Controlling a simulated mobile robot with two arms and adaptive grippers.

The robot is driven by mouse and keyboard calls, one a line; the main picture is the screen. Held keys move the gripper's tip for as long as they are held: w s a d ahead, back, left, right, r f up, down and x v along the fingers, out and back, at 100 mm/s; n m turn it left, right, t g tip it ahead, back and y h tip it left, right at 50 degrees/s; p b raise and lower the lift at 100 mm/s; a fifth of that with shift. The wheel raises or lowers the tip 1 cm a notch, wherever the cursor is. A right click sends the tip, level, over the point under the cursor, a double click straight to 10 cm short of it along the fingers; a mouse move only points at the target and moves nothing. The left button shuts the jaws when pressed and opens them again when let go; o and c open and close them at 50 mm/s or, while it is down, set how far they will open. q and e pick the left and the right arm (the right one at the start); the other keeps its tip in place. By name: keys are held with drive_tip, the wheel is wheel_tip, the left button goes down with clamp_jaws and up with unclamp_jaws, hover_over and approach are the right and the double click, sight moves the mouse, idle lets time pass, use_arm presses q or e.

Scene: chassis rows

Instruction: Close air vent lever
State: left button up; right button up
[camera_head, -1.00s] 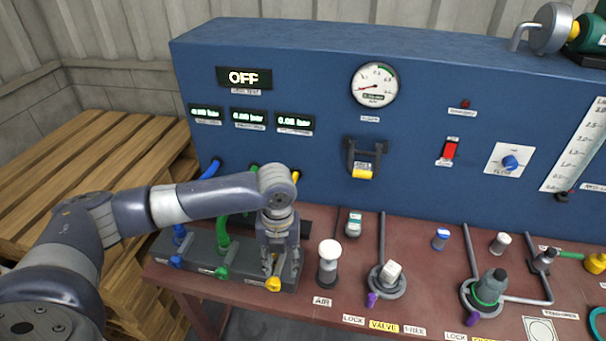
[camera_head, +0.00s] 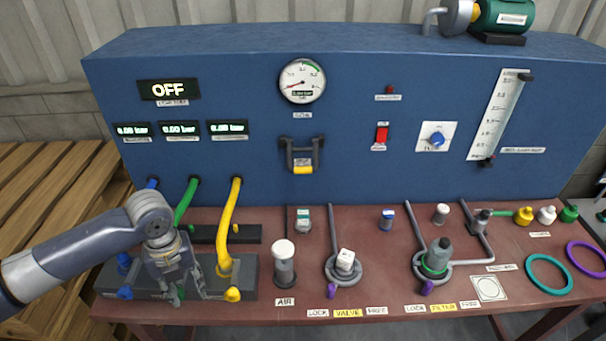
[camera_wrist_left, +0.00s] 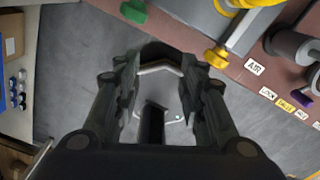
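No lever in view carries a readable air vent label. In the head view a grey manifold block (camera_head: 112,281) at the front left carries a blue knob-like lever (camera_head: 125,293) and a yellow one (camera_head: 232,294). A green one (camera_wrist_left: 133,11) shows in the left wrist view, with the yellow one (camera_wrist_left: 215,57) to its right. My left gripper (camera_head: 186,293) hangs over the block's front, left of the yellow lever and apart from it. In the left wrist view its fingers (camera_wrist_left: 160,65) are spread with nothing visible between them. My right gripper is not in view.
Blue, green and yellow hoses (camera_head: 228,215) rise from the block to the blue panel (camera_head: 340,120). A white-topped post (camera_head: 284,265) stands by the AIR label (camera_head: 285,301). A yellow-ended handle (camera_head: 302,165) is on the panel. Valve fittings (camera_head: 343,264) stand further right.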

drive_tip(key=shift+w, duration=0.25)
